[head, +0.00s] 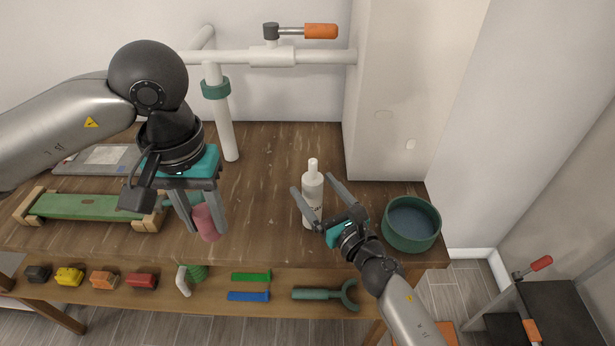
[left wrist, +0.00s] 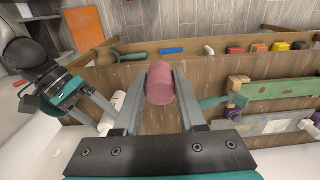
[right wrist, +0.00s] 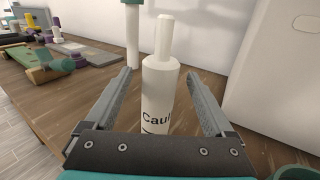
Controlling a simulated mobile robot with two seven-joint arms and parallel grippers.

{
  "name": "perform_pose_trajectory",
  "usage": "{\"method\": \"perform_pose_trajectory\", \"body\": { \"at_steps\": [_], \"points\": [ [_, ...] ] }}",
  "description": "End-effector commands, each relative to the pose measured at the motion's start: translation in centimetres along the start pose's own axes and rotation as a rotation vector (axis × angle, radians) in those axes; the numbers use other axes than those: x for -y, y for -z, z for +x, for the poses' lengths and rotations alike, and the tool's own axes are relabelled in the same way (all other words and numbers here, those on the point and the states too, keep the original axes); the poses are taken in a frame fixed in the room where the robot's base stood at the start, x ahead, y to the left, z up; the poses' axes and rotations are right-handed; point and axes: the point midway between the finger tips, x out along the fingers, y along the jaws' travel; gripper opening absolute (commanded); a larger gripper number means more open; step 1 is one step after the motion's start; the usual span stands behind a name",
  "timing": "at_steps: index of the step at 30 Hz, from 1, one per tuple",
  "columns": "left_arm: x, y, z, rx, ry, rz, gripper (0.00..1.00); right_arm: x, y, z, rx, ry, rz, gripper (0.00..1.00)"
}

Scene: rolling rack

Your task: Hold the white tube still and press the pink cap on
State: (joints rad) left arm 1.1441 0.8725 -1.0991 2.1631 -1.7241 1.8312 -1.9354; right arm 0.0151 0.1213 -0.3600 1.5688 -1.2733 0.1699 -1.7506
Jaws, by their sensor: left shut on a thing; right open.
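The white tube (head: 312,197) stands upright on the wooden table, with dark lettering and a narrow nozzle. It also shows in the right wrist view (right wrist: 160,95). My right gripper (head: 312,200) is open, with its fingers on either side of the tube; gaps show between fingers and tube in the right wrist view. The pink cap (head: 207,222) is in my left gripper (head: 204,212), which is shut on it near the table's front edge, left of the tube. The cap also shows between the fingers in the left wrist view (left wrist: 160,84).
A green bowl (head: 411,224) stands right of my right gripper. A white pipe (head: 225,125) with a green collar rises behind. A green board in wooden blocks (head: 90,206) lies at left. A lower shelf holds small blocks and tools, including a green wrench (head: 325,294).

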Motion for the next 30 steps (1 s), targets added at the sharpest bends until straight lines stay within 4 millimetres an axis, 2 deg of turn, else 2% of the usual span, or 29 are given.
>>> {"method": "perform_pose_trajectory", "body": {
  "at_steps": [3,9,22,30],
  "points": [
    [0.0,0.0,0.0,0.0,0.0,0.0,0.0,0.0,-0.1,2.0,0.001,0.0,0.0,0.88],
    [0.0,0.0,0.0,0.0,0.0,0.0,0.0,0.0,0.0,3.8,0.0,0.001,-0.001,0.88],
    [0.0,0.0,0.0,0.0,0.0,0.0,0.0,0.0,0.0,4.4,-0.001,0.0,-0.001,0.88],
    [0.0,0.0,0.0,0.0,0.0,0.0,0.0,0.0,0.0,4.4,-0.001,0.0,-0.001,0.57]
  ]
}}
